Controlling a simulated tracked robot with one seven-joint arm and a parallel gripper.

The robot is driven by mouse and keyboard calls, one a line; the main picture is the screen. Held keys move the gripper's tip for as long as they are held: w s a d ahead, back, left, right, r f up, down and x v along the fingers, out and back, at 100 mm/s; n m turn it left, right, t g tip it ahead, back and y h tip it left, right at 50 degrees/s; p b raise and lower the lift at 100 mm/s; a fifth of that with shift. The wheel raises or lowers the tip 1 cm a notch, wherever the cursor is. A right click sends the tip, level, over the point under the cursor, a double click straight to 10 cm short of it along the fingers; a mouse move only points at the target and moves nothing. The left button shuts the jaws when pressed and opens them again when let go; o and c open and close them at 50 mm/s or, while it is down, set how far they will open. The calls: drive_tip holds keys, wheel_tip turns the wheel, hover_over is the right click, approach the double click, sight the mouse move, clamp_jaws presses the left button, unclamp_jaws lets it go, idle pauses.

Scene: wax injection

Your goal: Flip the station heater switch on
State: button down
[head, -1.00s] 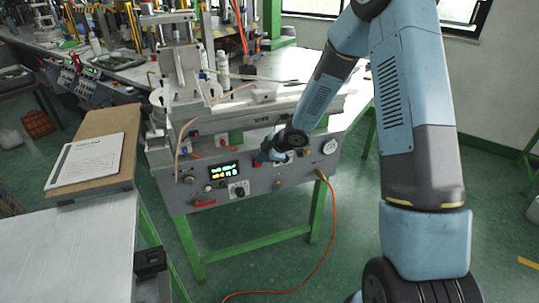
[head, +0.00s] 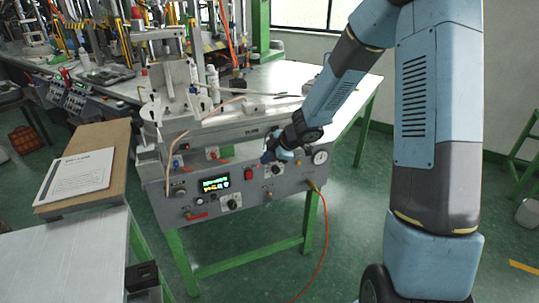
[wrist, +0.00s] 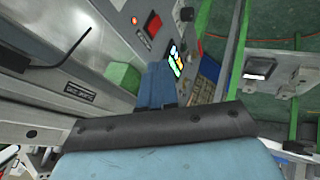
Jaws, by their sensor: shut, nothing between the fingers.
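The grey wax station's front panel (head: 222,178) has a lit display (head: 215,184). A red switch (head: 248,174) sits just right of the display; it also shows in the wrist view (wrist: 153,25). I cannot read labels or tell which way the switch is set. My gripper (head: 267,157) is shut and empty, up and to the right of the red switch in the head view, with a visible gap from it. In the wrist view the blue fingers (wrist: 158,84) are together in front of the panel, and the display (wrist: 176,60) is just beyond them.
A black knob (head: 232,203) sits below the display, and a round gauge (head: 320,157) is at the panel's right end. An orange hose (head: 325,235) hangs from the panel to the floor. A board with a paper (head: 78,172) lies at left. The green floor in front is open.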

drive_tip(key=shift+s+d+r, duration=0.1)
drive_tip(key=shift+d+r, duration=0.25)
drive_tip(key=shift+r, duration=0.45)
drive_tip(key=s+d+r+m+t+h, duration=0.2)
drive_tip(key=s+d+r+m+h, duration=0.15)
drive_tip(key=d+r+m, duration=0.4)
drive_tip(key=s+d+r+m+t+h, duration=0.4)
drive_tip(key=d+r, duration=0.4)
drive_tip(key=r, duration=0.5)
drive_tip(key=s+r+m+g, duration=0.2)
drive_tip(key=s+m, duration=0.2)
drive_tip(key=s, duration=0.8)
drive_tip(key=s+d+r+m+g, duration=0.1)
drive_tip(key=s+m, duration=0.3)
drive_tip(key=s, duration=0.8)
drive_tip(key=shift+s+r+g+y, duration=0.2)
drive_tip(key=shift+r+g+y, duration=0.25)
drive_tip(key=shift+r+g, duration=0.35)
drive_tip(key=c, duration=1.8)
unclamp_jaws()
drive_tip(key=shift+f+m, duration=0.1)
drive_tip(key=shift+m, duration=0.15)
